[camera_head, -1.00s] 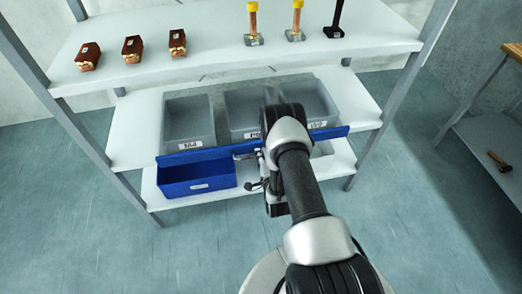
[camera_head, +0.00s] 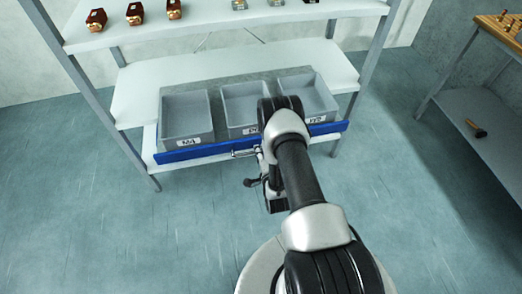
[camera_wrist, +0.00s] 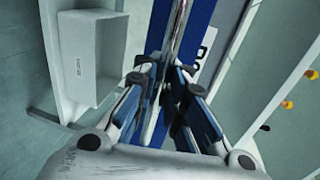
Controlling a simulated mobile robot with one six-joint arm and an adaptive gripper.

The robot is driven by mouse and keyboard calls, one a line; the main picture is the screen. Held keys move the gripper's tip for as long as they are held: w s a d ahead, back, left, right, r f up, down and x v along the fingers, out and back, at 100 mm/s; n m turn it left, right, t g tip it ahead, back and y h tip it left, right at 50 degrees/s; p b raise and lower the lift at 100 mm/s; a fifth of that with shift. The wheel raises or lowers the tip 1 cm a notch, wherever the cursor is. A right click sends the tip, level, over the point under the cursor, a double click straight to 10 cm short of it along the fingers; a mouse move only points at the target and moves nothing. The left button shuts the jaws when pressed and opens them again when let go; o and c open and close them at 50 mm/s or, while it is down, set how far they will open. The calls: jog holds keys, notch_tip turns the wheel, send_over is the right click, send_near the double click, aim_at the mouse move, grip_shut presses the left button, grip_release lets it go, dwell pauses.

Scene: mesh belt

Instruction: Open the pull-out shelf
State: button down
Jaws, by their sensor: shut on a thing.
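The pull-out shelf (camera_head: 217,148) has a long blue front and carries three grey bins: left (camera_head: 187,113), middle (camera_head: 240,97) and right (camera_head: 306,91). It stands out in front of the white rack, over the lowest board. A metal handle (camera_head: 243,153) runs along its front, partly hidden by my arm; the wrist view shows a metal bar (camera_wrist: 179,28) along the blue face. My gripper (camera_wrist: 166,78) is shut on the handle. In the head view, my arm hides most of the gripper and part of the blue front.
The rack's middle board (camera_head: 140,92) is bare above the pull-out shelf. Small items, including a red-brown block (camera_head: 134,14), stand on the top board. A wooden-topped bench (camera_head: 497,35) with a hammer (camera_head: 477,129) below is at right. The floor (camera_head: 80,210) is clear.

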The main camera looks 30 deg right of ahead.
jog(key=shift+s+r, duration=0.1)
jog(key=shift+s, duration=0.2)
jog(key=c, duration=1.7)
grip_release()
jog(key=shift+o, duration=0.2)
jog(key=shift+s+a, duration=0.1)
jog(key=v, duration=0.7)
jog(key=shift+s, duration=0.15)
jog(key=shift+a, duration=0.1)
